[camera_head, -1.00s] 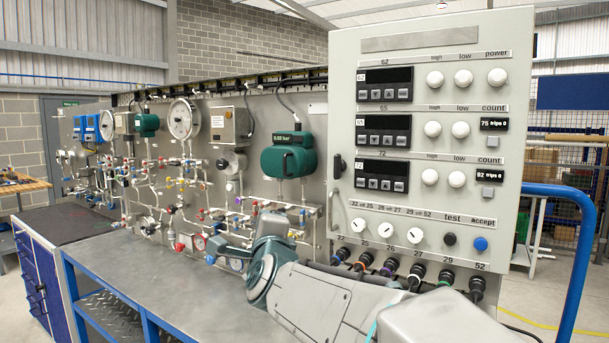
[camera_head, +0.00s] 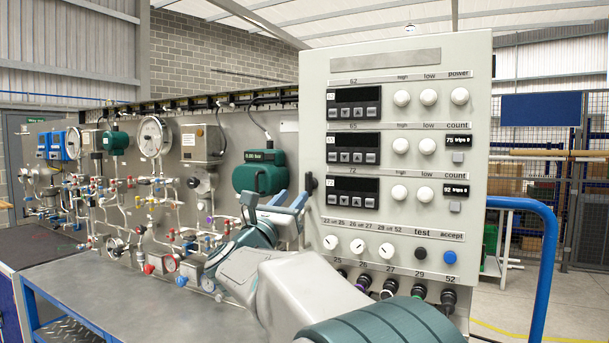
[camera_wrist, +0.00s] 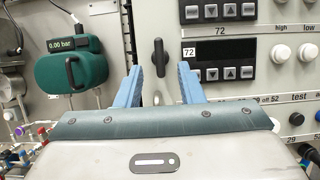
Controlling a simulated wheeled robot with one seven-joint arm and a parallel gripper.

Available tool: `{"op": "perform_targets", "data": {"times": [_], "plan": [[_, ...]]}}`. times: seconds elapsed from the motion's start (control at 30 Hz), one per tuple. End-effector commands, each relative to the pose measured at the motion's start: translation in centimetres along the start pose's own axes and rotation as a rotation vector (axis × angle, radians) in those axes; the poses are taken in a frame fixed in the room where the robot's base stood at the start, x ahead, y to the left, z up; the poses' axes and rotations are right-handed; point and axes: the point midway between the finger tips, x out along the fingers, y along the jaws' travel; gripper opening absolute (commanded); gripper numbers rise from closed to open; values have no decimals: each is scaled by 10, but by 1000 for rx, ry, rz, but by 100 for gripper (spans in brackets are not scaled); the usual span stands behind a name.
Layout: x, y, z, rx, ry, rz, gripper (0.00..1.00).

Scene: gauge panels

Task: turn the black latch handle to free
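The black latch handle (camera_head: 310,184) is on the left edge of the grey control cabinet (camera_head: 395,60). It stands upright, its long lever vertical, and it also shows in the wrist view (camera_wrist: 160,57). My gripper (camera_head: 292,198) is raised just left of the cabinet, near the latch. In the wrist view its two blue fingers (camera_wrist: 158,72) are apart, with the latch appearing between and beyond them. Nothing is held. Contact with the latch is not visible, and the exact gap in depth cannot be told.
A green gauge (camera_head: 259,172) hangs on the pipework panel left of the latch. Knobs and displays cover the cabinet front. A grey bench top (camera_head: 110,290) lies below, and a blue rail (camera_head: 545,260) curves at the right.

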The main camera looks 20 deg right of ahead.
Motion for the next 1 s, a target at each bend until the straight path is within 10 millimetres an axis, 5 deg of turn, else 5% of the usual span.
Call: {"op": "perform_targets", "data": {"times": [0.33, 0.8, 0.93, 1.0], "plan": [[67, 1, 4, -2, -1, 1, 35], [81, 1, 0, 0, -1, 3, 35], [81, 1, 0, 0, -1, 3, 4], [81, 1, 0, -1, 0, 3, 0]]}}
